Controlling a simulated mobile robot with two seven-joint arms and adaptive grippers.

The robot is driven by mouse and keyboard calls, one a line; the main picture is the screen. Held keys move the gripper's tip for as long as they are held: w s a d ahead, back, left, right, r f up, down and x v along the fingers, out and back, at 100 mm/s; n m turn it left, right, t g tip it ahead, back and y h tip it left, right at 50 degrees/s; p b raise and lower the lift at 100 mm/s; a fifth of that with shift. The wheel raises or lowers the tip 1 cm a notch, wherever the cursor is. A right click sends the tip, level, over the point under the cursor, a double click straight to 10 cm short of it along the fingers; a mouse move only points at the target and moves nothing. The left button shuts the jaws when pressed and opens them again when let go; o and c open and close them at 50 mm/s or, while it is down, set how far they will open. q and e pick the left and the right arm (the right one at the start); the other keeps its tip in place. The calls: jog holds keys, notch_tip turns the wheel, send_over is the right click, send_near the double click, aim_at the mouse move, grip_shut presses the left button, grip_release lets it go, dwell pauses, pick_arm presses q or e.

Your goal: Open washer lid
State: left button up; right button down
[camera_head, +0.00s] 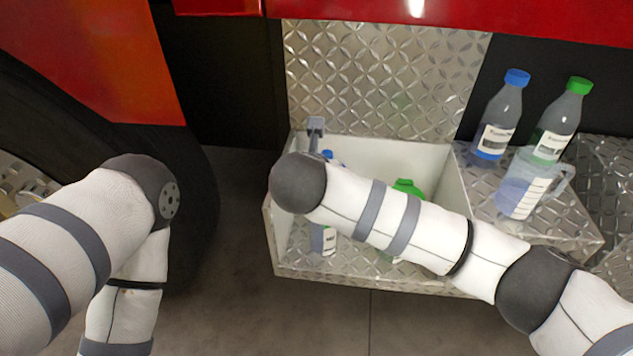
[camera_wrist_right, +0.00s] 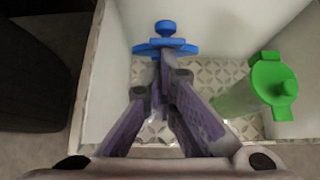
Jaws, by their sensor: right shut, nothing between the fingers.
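In the right wrist view, a blue lid (camera_wrist_right: 165,47) with a round knob and two side wings stands in the box. A green lid (camera_wrist_right: 272,85) with a similar knob tops a green container to its right. My right gripper (camera_wrist_right: 163,66) is shut and empty, its fingertips at the near edge of the blue lid; I cannot tell if they touch it. In the head view my right arm crosses the box and hides this gripper. Parts of the blue lid (camera_head: 331,156) and green lid (camera_head: 405,187) show around the arm. My left gripper is out of view.
The white-walled box (camera_head: 440,175) has a diamond-plate floor and rim. On the ledge to its right stand a blue-capped bottle (camera_head: 500,115), a green-capped bottle (camera_head: 561,120) and a clear measuring jug (camera_head: 522,188). A red vehicle body (camera_head: 450,22) overhangs the back. A dark tyre lies left.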

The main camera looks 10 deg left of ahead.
aim_at(323, 156)
jog(key=shift+w+r, duration=0.65)
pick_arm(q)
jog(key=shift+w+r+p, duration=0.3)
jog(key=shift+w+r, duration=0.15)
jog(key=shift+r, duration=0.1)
pick_arm(e)
jog(key=shift+w+r, duration=0.3)
jog(key=shift+w, duration=0.35)
jog(key=shift+w+r, duration=0.25)
jog(key=shift+w, duration=0.4)
